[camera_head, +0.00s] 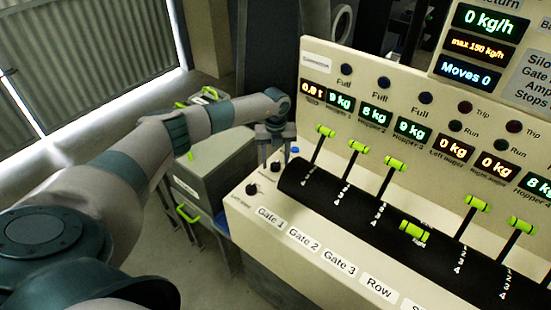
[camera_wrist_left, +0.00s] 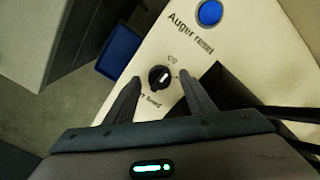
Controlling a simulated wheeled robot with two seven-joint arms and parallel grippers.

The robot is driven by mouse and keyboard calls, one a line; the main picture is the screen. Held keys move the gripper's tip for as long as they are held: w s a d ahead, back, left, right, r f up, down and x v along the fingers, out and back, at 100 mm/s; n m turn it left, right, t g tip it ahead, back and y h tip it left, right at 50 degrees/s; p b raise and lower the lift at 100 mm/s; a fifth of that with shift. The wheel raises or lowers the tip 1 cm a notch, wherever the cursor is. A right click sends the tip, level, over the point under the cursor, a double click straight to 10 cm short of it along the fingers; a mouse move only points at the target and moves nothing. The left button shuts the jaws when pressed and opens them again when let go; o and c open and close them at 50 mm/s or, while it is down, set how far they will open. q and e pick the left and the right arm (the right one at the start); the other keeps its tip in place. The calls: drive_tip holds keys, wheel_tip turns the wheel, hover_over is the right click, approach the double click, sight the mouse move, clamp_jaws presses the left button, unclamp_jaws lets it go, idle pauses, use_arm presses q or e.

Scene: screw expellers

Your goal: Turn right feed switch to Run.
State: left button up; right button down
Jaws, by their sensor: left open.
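Two black rotary switches sit at the left end of the cream console. The nearer one (camera_head: 251,189) has a label that seems to read "Left feed". The farther one (camera_head: 275,167), apparently the right feed switch, is below my left gripper (camera_head: 275,160). In the left wrist view this black knob (camera_wrist_left: 159,78) shows a white pointer line tilted to the upper right. Its label ends in "feed", and its start is hidden by a finger. My left gripper (camera_wrist_left: 160,78) is open, with a fingertip on each side of the knob; contact cannot be told. My right gripper is not in view.
A blue button (camera_head: 295,150) marked "Auger reset" in the left wrist view (camera_wrist_left: 208,13) is close beyond the knob. A black curved cover (camera_head: 345,205) with several green-handled levers lies to the right. A grey cabinet (camera_head: 205,190) stands left of the console.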

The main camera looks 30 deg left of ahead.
use_arm(q)
drive_tip(key=shift+f, duration=0.35)
drive_tip(key=c, duration=1.1)
drive_tip(key=shift+o, duration=0.2)
